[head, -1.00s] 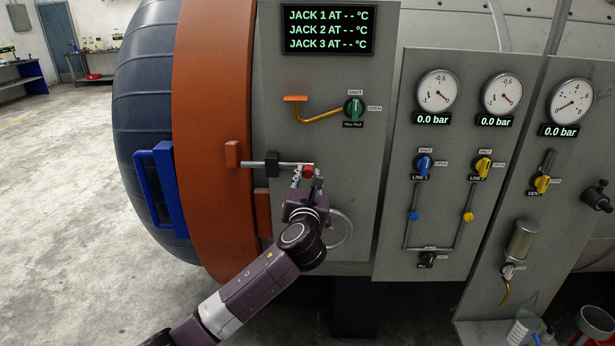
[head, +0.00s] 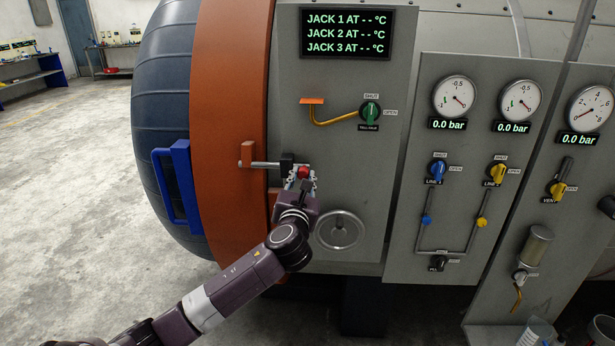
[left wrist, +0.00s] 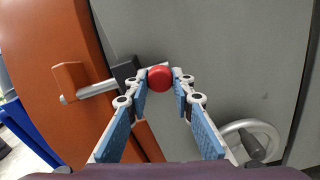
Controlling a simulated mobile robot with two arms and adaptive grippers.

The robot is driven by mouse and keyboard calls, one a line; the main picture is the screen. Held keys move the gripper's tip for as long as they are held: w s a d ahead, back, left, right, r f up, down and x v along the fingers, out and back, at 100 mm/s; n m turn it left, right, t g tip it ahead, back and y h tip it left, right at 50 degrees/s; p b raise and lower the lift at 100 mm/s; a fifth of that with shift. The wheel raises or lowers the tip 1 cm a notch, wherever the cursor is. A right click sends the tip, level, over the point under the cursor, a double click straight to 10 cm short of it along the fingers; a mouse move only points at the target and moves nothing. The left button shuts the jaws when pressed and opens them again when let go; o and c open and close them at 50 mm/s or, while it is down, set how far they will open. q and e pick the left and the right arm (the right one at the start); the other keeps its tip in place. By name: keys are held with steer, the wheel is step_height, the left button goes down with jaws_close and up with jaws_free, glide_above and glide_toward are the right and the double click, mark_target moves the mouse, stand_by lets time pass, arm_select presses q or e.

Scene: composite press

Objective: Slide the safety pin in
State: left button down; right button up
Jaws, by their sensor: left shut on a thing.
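The safety pin is a grey rod (head: 266,164) with a red knob (head: 304,172) at its right end. The rod runs level through a black guide block (head: 287,161) on the grey panel to the orange lug (head: 247,153) on the orange door ring. In the left wrist view the rod's end shows at the far side of the lug (left wrist: 70,79). The knob (left wrist: 160,78) sits close to the right of the guide block. My left gripper (head: 301,180) is shut on the red knob, its blue-padded fingers either side of it. My right gripper is out of view.
A grey handwheel (head: 340,230) is just right of and below my left gripper. A blue handle (head: 178,190) stands out left of the orange ring. A brass lever with an orange end (head: 312,101) is above. Valves and gauges (head: 455,97) fill the panels to the right.

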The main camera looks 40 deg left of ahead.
arm_select(q)
steer(key=c, duration=1.7)
jaws_free()
steer(key=shift+o, duration=0.2)
steer(key=v, duration=1.2)
